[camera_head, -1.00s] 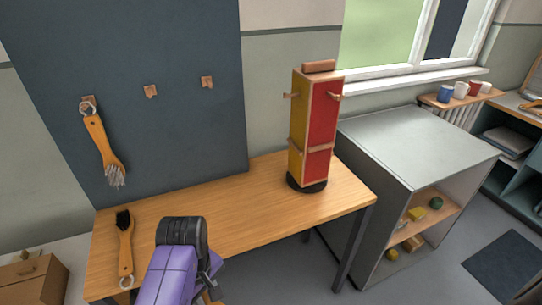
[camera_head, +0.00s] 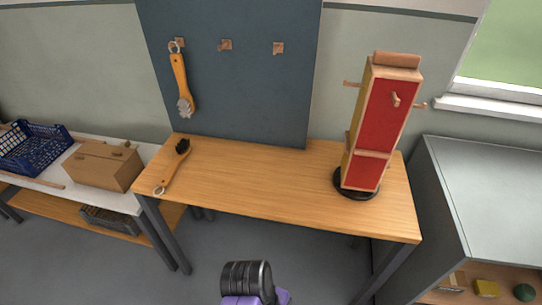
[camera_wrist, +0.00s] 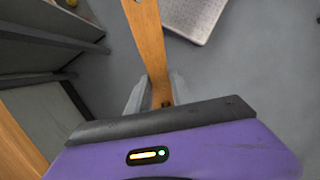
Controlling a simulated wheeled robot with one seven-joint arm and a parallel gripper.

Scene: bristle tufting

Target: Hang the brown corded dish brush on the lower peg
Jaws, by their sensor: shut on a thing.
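My gripper (camera_wrist: 155,98) is shut on a flat brown wooden handle, which I take to be the dish brush (camera_wrist: 150,45). It extends away from the fingers in the wrist view; its cord and bristles cannot be made out. In the head view only my purple and black wrist shows at the bottom, in front of the table. A red and yellow tower (camera_head: 380,125) stands on a round black base on the table's right end. Wooden pegs stick out from its upper part, one on the red face (camera_head: 395,99). Which peg is the lower one I cannot tell.
A blue wall board (camera_head: 235,95) has three pegs at one height; a white-bristled brush (camera_head: 180,80) hangs on the left one. A black-bristled brush (camera_head: 173,166) lies at the left of the wooden table (camera_head: 270,190). A grey cabinet (camera_head: 490,200) stands right. The table's middle is clear.

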